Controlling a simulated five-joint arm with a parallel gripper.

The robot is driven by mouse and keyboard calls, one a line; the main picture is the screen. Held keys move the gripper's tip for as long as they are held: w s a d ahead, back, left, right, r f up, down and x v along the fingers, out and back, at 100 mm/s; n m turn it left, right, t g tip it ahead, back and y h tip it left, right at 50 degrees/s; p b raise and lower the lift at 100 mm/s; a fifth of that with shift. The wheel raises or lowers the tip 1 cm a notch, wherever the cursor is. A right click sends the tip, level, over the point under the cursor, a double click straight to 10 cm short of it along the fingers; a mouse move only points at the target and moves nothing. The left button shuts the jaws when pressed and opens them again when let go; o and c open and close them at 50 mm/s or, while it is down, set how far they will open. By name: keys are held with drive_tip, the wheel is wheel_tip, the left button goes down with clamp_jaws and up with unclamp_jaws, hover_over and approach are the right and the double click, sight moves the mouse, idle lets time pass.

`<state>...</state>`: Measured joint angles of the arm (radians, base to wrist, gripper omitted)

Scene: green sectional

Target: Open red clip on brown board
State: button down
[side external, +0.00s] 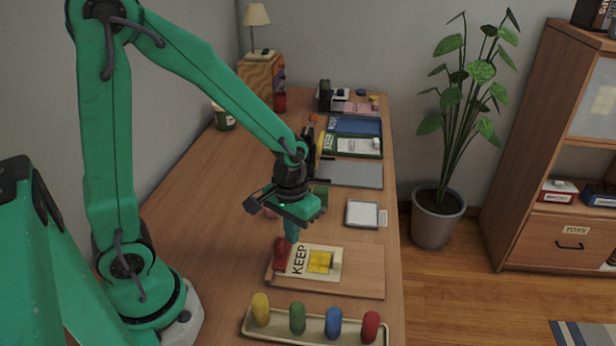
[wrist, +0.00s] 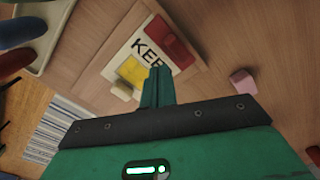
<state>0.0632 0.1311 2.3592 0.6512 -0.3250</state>
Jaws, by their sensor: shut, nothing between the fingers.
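The brown board (side external: 365,277) lies flat on the table near its front. A card marked KEEP with a yellow square (side external: 318,262) lies on it. The red clip (side external: 281,253) sits at the card's left edge in the side view. In the wrist view the red clip (wrist: 170,42) is at the card's upper right, beside the word KEEP. Whether its jaws grip the card is too small to tell. My gripper (side external: 291,238) is shut and empty, pointing down just above the red clip. In the wrist view my fingertips (wrist: 157,70) overlap the card below the clip.
A tray (side external: 250,327) with yellow, green, blue and red pegs stands in front of the board. A small frame (side external: 362,214) lies behind it. A pink block (wrist: 242,81) lies to the right in the wrist view. Books and boxes stand farther back.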

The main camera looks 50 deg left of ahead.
sight(280, 243)
drive_tip(key=shift+f, duration=1.1)
idle(0.4)
drive_tip(key=shift+s+a+f, duration=0.1)
drive_tip(key=shift+s+a, duration=0.85)
drive_tip(key=shift+s, duration=0.2)
idle(0.8)
drive_tip(key=shift+w+d, duration=0.1)
drive_tip(key=shift+w+d+r, duration=0.5)
drive_tip(key=shift+w+r, duration=0.1)
drive_tip(key=shift+w, duration=0.05)
drive_tip(key=shift+r, duration=0.15)
drive_tip(key=shift+r, duration=2.9)
drive_tip(key=shift+r, duration=0.15)
